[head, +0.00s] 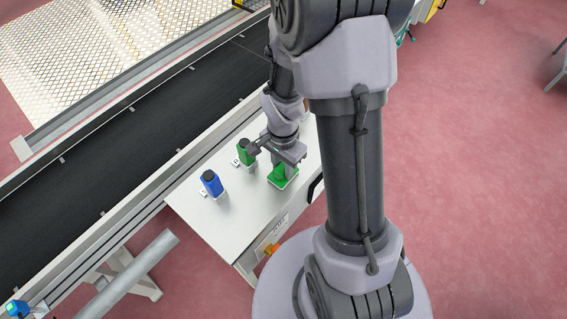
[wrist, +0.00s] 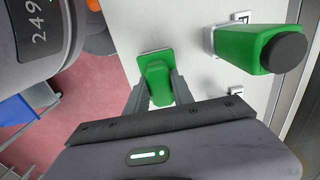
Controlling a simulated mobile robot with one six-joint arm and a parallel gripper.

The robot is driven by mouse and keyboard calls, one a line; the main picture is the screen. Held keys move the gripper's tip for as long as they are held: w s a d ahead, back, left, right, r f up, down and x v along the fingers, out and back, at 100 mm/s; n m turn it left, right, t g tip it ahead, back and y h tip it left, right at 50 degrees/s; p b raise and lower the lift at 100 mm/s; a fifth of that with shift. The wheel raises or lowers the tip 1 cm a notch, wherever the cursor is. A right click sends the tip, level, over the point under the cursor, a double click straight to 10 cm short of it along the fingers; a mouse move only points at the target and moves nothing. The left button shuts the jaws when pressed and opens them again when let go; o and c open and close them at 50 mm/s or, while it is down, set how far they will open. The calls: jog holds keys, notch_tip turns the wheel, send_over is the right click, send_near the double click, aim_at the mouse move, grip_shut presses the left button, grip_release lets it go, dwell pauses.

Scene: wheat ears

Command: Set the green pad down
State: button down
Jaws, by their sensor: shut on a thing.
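The green pad (head: 284,176) is at the right part of the white table top, below my gripper (head: 280,165). In the wrist view the pad (wrist: 154,62) shows as a square plate with a brighter green block on it. My gripper (wrist: 160,88) is shut on that block, one finger on each side. The pad is at or very near the table surface; I cannot tell whether it touches. Its underside is hidden.
A green black-topped object (head: 246,152) stands close left of my gripper, large in the wrist view (wrist: 262,48). A blue black-topped one (head: 212,184) stands further left. A dark conveyor (head: 110,150) runs behind the table. The table's front left (head: 225,215) is clear.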

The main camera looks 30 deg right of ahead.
jog(key=shift+s+a+f, duration=0.1)
jog(key=shift+s+f, duration=0.05)
jog(key=c, duration=1.1)
grip_release()
notch_tip(320, 180, up, 12)
jog(key=p, duration=0.5)
notch_tip(320, 180, up, 6)
jog(key=f+n+t, duration=0.1)
send_over(283, 166)
jog(key=a, duration=0.2)
jog(key=s+a+r+n+t+y, duration=0.1)
jog(key=s+a+r+n+t, duration=0.1)
jog(key=s+a+r+n, duration=0.2)
jog(key=s+a+r+n+t+y, duration=0.1)
jog(key=s+a+r+n, duration=0.3)
jog(key=r, duration=0.7)
jog(key=shift+s+a+n+t, duration=0.3)
jog(key=shift+s+a+t, duration=0.65)
jog(key=shift+s, duration=0.2)
